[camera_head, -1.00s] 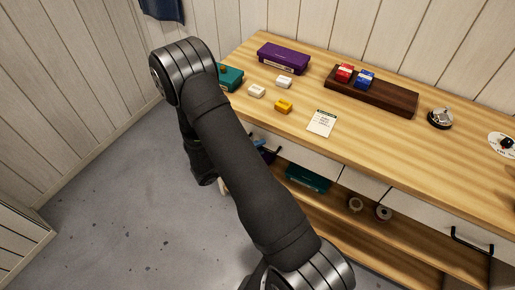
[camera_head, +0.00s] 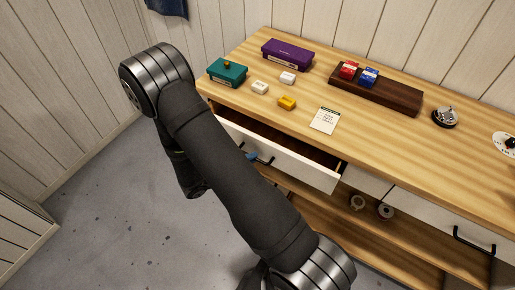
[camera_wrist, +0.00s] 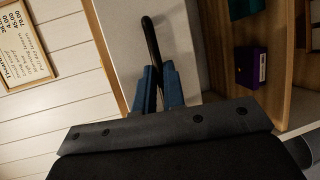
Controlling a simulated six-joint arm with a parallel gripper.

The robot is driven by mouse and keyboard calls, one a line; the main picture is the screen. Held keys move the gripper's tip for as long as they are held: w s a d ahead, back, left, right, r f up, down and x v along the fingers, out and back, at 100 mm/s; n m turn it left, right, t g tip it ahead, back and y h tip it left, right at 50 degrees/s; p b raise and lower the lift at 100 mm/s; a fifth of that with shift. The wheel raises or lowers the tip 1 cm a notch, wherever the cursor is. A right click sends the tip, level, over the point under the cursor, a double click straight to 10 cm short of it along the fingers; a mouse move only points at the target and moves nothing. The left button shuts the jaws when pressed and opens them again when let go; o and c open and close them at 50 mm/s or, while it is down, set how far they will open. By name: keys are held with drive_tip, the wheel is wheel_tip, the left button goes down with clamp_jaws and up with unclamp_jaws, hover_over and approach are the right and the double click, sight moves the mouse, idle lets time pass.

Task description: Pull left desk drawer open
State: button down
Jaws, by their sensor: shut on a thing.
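The left desk drawer (camera_head: 308,172) has a white front and stands partly open, with its dark interior showing behind the front. Its black bar handle (camera_head: 266,160) is partly hidden by my arm. In the wrist view the handle (camera_wrist: 151,42) runs between the blue fingers of my gripper (camera_wrist: 157,80), which is shut on it. The white drawer front (camera_wrist: 120,40) lies behind the fingers there. In the head view only a bit of the blue gripper (camera_head: 250,156) shows past my arm.
The wooden desktop (camera_head: 390,145) holds a purple box (camera_head: 287,54), a teal box (camera_head: 227,72), a dark tray (camera_head: 395,98) and a bell (camera_head: 446,117). A closed right drawer (camera_head: 440,222) has a black handle. Rolls stand on the shelf below. Grey floor lies open at left.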

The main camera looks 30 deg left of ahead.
drive_tip(key=s, duration=1.8)
drive_tip(key=c, duration=1.5)
unclamp_jaws()
drive_tip(key=v, duration=1.7)
drive_tip(key=shift+s+a+r, duration=0.1)
drive_tip(key=shift+s, duration=0.1)
